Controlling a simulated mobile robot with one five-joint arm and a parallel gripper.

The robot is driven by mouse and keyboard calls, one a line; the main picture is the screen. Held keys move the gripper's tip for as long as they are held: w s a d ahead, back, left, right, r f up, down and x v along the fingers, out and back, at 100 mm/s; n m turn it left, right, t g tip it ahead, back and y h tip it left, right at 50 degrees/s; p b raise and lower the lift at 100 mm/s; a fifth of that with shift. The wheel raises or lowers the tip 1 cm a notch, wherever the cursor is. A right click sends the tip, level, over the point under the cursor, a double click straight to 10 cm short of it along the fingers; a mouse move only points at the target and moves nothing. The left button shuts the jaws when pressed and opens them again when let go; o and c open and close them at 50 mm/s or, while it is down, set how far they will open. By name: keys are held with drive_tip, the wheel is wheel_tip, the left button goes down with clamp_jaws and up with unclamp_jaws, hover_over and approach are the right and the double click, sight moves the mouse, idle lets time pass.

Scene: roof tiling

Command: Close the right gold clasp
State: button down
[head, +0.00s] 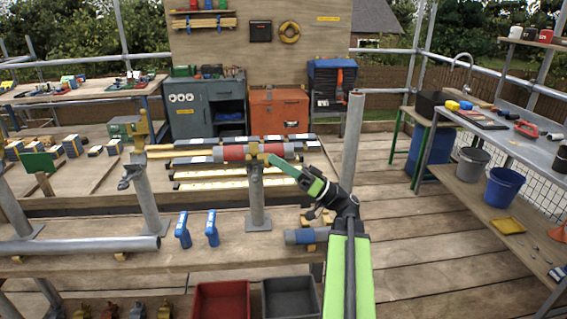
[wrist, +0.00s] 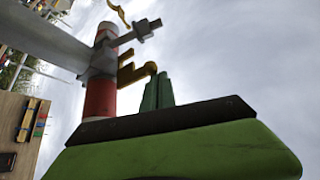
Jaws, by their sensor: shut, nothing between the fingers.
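The right gold clasp (head: 254,153) sits on top of a grey post, at a red and grey pipe (head: 232,153) that lies level across it. In the wrist view the gold clasp (wrist: 132,72) shows as a hooked piece beside the red part of the pipe (wrist: 100,97). My green gripper (head: 272,159) is just right of the clasp, its fingers together and empty. In the wrist view the fingertips (wrist: 158,78) are close to the clasp's hook; I cannot tell if they touch. Another gold clasp (head: 142,127) stands upright on the left post.
A blue-ended pipe piece (head: 305,236) lies near my arm. Red (head: 220,300) and dark grey (head: 290,298) bins are below.

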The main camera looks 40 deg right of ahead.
drive_tip(key=shift+f, duration=0.25)
wheel_tip(320, 180, up, 5)
drive_tip(key=s+p, duration=0.2)
drive_tip(key=p, duration=0.3)
drive_tip(key=s+d+f+b, duration=0.2)
drive_tip(key=d+f+b, duration=0.4)
drive_tip(key=d, duration=0.2)
drive_tip(key=shift+s+d+f+b, duration=0.15)
drive_tip(key=shift+d+f+b, duration=0.1)
drive_tip(key=shift+f+b, duration=0.1)
